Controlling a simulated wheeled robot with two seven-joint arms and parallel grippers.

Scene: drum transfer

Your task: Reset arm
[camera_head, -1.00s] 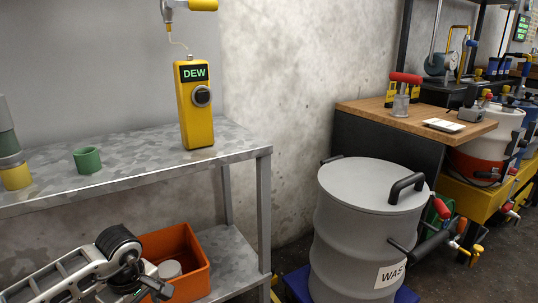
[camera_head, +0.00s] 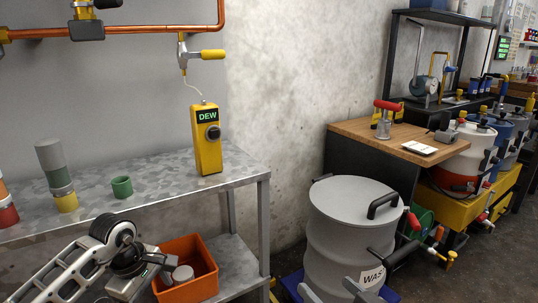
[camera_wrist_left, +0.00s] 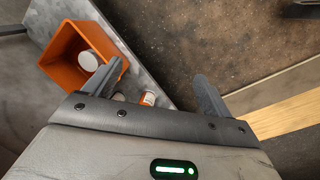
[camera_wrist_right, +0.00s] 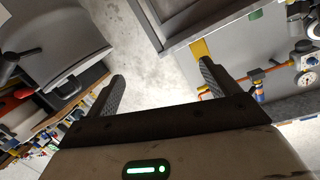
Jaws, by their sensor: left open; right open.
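My left arm comes in from the lower left of the head view, by the shelf. In the left wrist view my left gripper (camera_wrist_left: 156,73) is open with nothing between its fingers; the orange bin (camera_wrist_left: 58,40) lies beyond its left finger. My right gripper (camera_head: 333,292) shows only as fingertips at the bottom edge of the head view, in front of the grey drum (camera_head: 352,205). In the right wrist view it (camera_wrist_right: 163,71) is open and empty above the floor, with the drum (camera_wrist_right: 45,35) at left. The drum stands upright, lid on, its label partly hidden.
A metal shelf (camera_head: 235,170) holds a yellow DEW meter (camera_head: 207,140), a green cup (camera_head: 122,187) and stacked cylinders. The orange bin (camera_head: 190,287) sits on the lower shelf. A wooden-topped bench (camera_head: 365,130) stands behind the drum. A copper pipe (camera_head: 160,30) runs along the wall.

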